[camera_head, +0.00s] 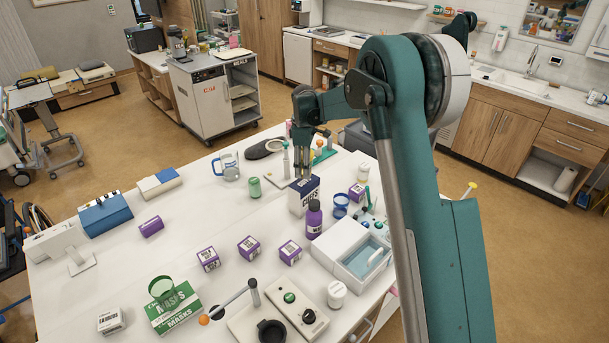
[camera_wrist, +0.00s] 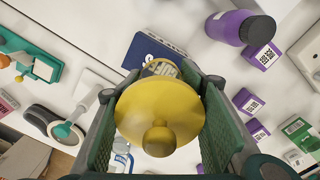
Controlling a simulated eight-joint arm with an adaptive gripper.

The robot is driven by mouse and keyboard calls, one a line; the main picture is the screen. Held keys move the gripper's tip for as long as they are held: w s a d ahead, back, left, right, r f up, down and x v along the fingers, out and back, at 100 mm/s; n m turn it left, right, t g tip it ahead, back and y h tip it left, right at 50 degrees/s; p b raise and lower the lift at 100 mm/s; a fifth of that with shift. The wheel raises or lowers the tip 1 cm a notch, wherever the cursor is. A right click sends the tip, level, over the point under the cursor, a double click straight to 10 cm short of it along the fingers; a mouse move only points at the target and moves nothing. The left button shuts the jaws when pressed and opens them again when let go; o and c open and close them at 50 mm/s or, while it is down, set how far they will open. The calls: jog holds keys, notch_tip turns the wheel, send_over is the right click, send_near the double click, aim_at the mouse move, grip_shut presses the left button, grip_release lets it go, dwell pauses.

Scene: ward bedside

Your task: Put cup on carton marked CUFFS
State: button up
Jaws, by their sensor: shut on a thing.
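The carton marked CUFFS (camera_head: 301,202) stands upright on the white table, with white sides and a navy top. Its navy top (camera_wrist: 143,50) shows in the wrist view, partly behind the held thing. My gripper (camera_head: 308,174) points down just above this carton. In the wrist view its green-padded fingers (camera_wrist: 160,115) are shut on a yellow round thing with a knob (camera_wrist: 140,105). A clear mug with blue (camera_head: 230,172) stands to the left.
A purple bottle (camera_head: 314,222) stands close in front of the carton. A blue cup (camera_head: 341,201) is to its right, a green can (camera_head: 254,187) to its left. Several purple boxes lie nearer.

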jog(key=shift+f, duration=1.75)
jog(key=shift+f, duration=0.15)
jog(key=o, duration=0.9)
notch_tip(320, 180, up, 12)
jog(key=shift+r, duration=0.15)
jog(key=shift+s+r, duration=0.1)
